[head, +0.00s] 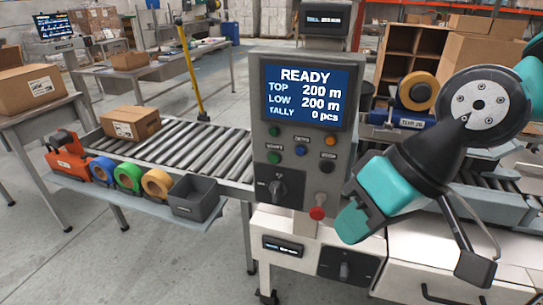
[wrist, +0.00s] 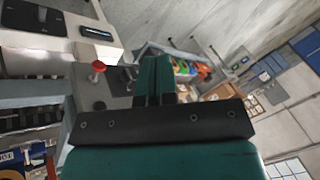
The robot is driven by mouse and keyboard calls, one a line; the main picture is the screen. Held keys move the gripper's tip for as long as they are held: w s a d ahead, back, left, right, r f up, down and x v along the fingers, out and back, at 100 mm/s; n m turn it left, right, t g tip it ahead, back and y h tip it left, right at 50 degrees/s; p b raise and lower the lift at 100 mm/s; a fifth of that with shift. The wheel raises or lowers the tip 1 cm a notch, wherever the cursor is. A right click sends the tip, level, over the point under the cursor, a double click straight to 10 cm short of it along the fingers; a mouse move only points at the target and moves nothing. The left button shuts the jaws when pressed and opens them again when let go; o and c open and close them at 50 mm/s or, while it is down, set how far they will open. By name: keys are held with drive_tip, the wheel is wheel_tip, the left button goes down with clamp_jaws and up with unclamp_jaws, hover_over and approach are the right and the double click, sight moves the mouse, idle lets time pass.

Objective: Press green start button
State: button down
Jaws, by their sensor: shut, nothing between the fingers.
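The grey control panel (head: 263,105) stands at the centre of the head view, with its blue screen reading READY. My gripper (head: 350,224) is shut and empty, in front of and right of the panel's lower part, apart from the green button. In the wrist view its teal fingers (wrist: 154,75) are together; I cannot pick out the green button there.
A red mushroom button (head: 318,213) sticks out low on the panel, near my gripper; it also shows in the wrist view (wrist: 98,67). A black rotary switch (head: 280,188) is beside it. A roller conveyor (head: 180,150) runs left, with a carton (head: 130,122). Tape rolls line its front shelf.

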sight(274, 159)
drive_tip(key=w+a+m+t+y+p, duration=0.65)
drive_tip(key=w+a+m, duration=0.55)
drive_tip(key=w+a, duration=0.35)
wheel_tip(274, 159, down, 10)
drive_tip(key=w+d+m+t+h+p, duration=0.2)
drive_tip(key=m+t, duration=0.6)
drive_tip(key=m, duration=0.6)
drive_tip(key=w+h+p, duration=0.1)
drive_tip(key=h+p, duration=0.1)
drive_tip(key=p, duration=0.1)
drive_tip(key=shift+d+f+m+h, duration=0.2)
drive_tip(key=shift+d+m+h, duration=0.05)
drive_tip(key=shift+m+h, duration=0.15)
drive_tip(key=shift+w+d+p, duration=0.5)
drive_tip(key=shift+w+p, duration=0.15)
drive_tip(key=shift+w, duration=0.7)
drive_tip(key=shift+w+d+p, duration=0.5)
drive_tip(key=shift+w+p, duration=0.15)
drive_tip(key=shift+w, duration=0.75)
drive_tip(key=shift+w+d+p, duration=0.5)
drive_tip(key=shift+w+p, duration=0.15)
drive_tip(key=shift+w, duration=0.7)
